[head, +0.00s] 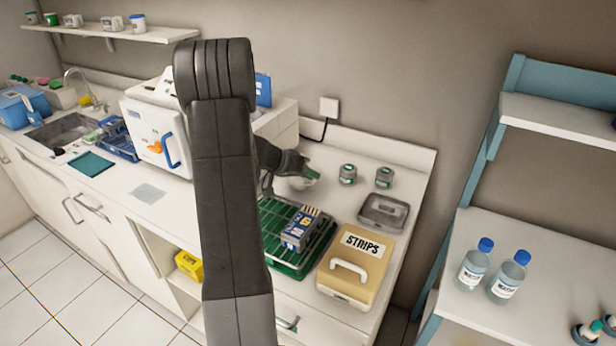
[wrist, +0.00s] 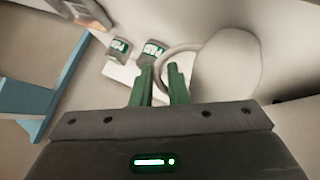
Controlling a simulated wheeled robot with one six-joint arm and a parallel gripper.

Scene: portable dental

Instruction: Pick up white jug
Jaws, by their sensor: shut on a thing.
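The white jug (wrist: 228,72) fills the right part of the wrist view, with its looped handle reaching left to my green fingertips. My gripper (wrist: 161,82) is shut on the handle, with a finger on each side of it. In the head view my gripper (head: 298,171) is above the back of the counter, and a small pale part of the jug (head: 304,183) shows just below it. My arm and gripper hide most of the jug there. I cannot tell whether the jug touches the counter.
Two small jars (head: 348,174) (head: 384,177) with green labels stand right of my gripper. A grey metal tray (head: 383,212), a tan STRIPS box (head: 355,267) and a green rack (head: 285,268) holding a blue box (head: 301,230) are in front. A white cabinet (head: 150,135) stands left.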

